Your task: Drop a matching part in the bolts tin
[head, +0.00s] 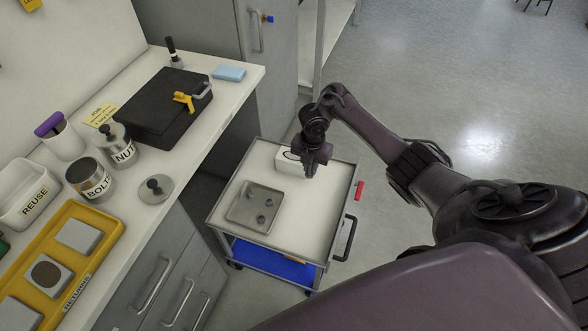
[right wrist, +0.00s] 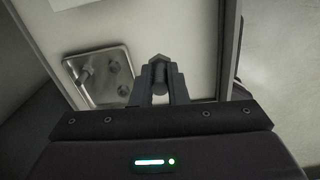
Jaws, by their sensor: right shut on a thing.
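The bolts tin (head: 90,182) stands open on the counter, with its round knobbed lid (head: 156,189) lying to its right. My right gripper (head: 310,172) is over the cart, beyond and to the right of the metal tray (head: 235,217). In the right wrist view its fingers (right wrist: 160,88) are shut on a small grey part that looks like a bolt (right wrist: 159,70). The tray, also in the right wrist view (right wrist: 103,100), holds several small metal parts (head: 262,218), seemingly a bolt and nuts. My left gripper is out of view.
The nuts tin (head: 118,150) stands behind the bolts tin with its lid on. A floor gap separates cart (head: 310,230) and counter. A white box is beside my gripper.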

